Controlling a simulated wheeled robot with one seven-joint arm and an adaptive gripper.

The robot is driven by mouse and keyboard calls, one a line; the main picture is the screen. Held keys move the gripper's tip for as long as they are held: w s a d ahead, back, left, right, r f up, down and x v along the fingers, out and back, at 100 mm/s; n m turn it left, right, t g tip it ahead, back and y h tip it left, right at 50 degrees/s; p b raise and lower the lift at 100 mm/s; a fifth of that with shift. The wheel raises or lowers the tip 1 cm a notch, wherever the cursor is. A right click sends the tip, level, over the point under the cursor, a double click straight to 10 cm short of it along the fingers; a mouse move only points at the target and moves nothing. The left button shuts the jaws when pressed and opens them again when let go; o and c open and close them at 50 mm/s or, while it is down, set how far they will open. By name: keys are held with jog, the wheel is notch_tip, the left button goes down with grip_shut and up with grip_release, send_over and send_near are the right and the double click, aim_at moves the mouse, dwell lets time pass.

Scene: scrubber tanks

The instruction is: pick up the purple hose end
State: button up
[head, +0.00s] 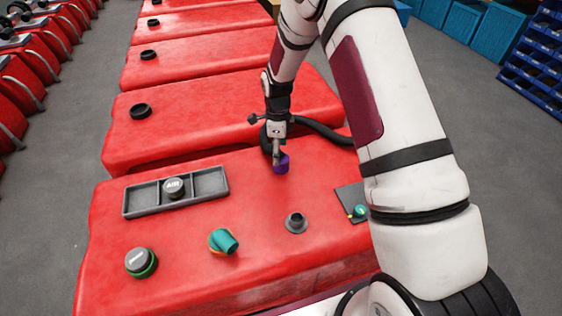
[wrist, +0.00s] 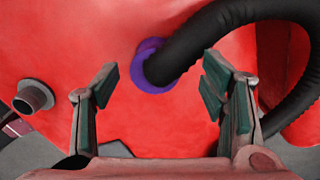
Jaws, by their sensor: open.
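The purple hose end (head: 281,164) is a purple collar on a black corrugated hose (head: 325,132), on the red tank's top. In the wrist view the purple collar (wrist: 151,68) lies ahead of the fingers, roughly between them, a little above the line of the fingertips in the picture. The hose (wrist: 215,38) runs from it to the upper right and curves down past the right finger. My gripper (head: 277,150) is over the hose end in the head view; in the wrist view my gripper (wrist: 158,80) is open, with nothing seen between its pads.
The tank top (head: 190,225) also bears a grey divided tray (head: 215,184) with a round cap, a green-ringed cap (head: 141,262), a teal fitting (head: 224,241) and a grey spout (head: 296,222). A dark plate (head: 349,199) lies at right. More red tanks stand behind.

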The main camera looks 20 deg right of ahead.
jog(key=f, duration=0.3)
jog(key=shift+s+f+p, duration=0.35)
jog(key=shift+w+f, duration=0.1)
jog(key=shift+f, duration=0.35)
jog(key=c, duration=1.2)
